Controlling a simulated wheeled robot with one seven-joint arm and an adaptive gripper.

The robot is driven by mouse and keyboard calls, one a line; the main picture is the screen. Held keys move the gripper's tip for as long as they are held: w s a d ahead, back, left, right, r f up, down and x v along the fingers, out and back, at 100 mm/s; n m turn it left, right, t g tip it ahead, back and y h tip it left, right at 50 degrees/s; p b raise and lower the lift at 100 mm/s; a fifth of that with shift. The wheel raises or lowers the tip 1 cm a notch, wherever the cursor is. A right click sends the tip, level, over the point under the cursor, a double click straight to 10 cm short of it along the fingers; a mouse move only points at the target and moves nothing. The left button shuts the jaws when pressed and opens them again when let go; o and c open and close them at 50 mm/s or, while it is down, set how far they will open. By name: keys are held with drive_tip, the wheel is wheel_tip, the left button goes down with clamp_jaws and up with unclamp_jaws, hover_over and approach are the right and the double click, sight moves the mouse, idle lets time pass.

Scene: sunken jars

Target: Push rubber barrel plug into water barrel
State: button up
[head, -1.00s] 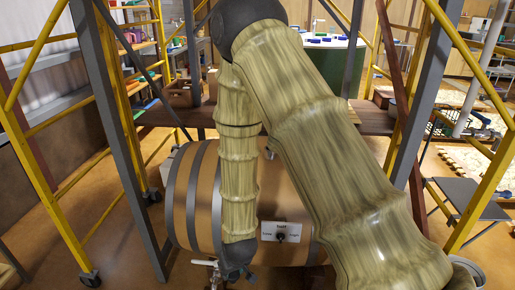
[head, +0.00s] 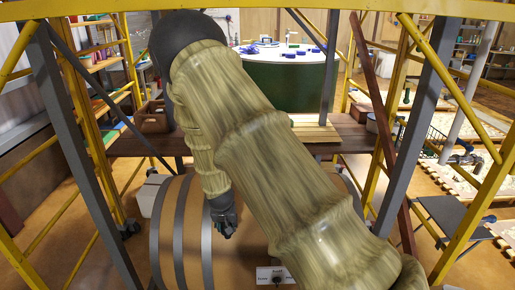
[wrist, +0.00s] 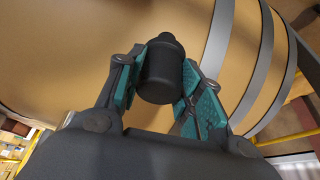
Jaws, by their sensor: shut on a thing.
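The rubber barrel plug (wrist: 163,70) is a dark, stepped cylinder with a narrower end. It sits between the teal pads of my gripper (wrist: 160,80), which is shut on it; the narrow end points away from the wrist. In the head view my gripper (head: 224,226) hangs in front of the water barrel, and the plug cannot be made out there. The water barrel (head: 178,235) is tan with grey hoops and lies on its side. Its curved wall (wrist: 120,25) fills much of the wrist view behind the plug. No opening in the barrel shows; my arm covers part of it.
A white label plate with a dark knob (head: 277,275) is on the barrel front. Yellow scaffold posts (head: 470,220) and grey struts (head: 75,150) stand on both sides. A wooden plank platform (head: 345,136) and a green round tank (head: 290,85) are behind.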

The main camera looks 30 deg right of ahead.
drive_tip(key=w+d+r+m+g+h+p, duration=0.1)
drive_tip(key=w+d+r+m+p, duration=0.25)
drive_tip(key=d+r, duration=0.6)
drive_tip(key=w+d+r+m+g+h+p, duration=0.1)
drive_tip(key=w+d+r+m+p, duration=0.3)
drive_tip(key=d+r, duration=0.55)
drive_tip(key=shift+n, duration=0.35)
drive_tip(key=f, duration=0.4)
drive_tip(key=w+f+b, duration=0.1)
drive_tip(key=shift+d+f, duration=0.25)
drive_tip(key=shift+f, duration=0.15)
drive_tip(key=shift+f, duration=0.15)
drive_tip(key=shift+s+a+f+b, duration=0.1)
drive_tip(key=shift+a+f+b, duration=0.05)
drive_tip(key=shift+f+b, duration=1.2)
drive_tip(key=shift+f, duration=0.35)
drive_tip(key=shift+f, duration=0.45)
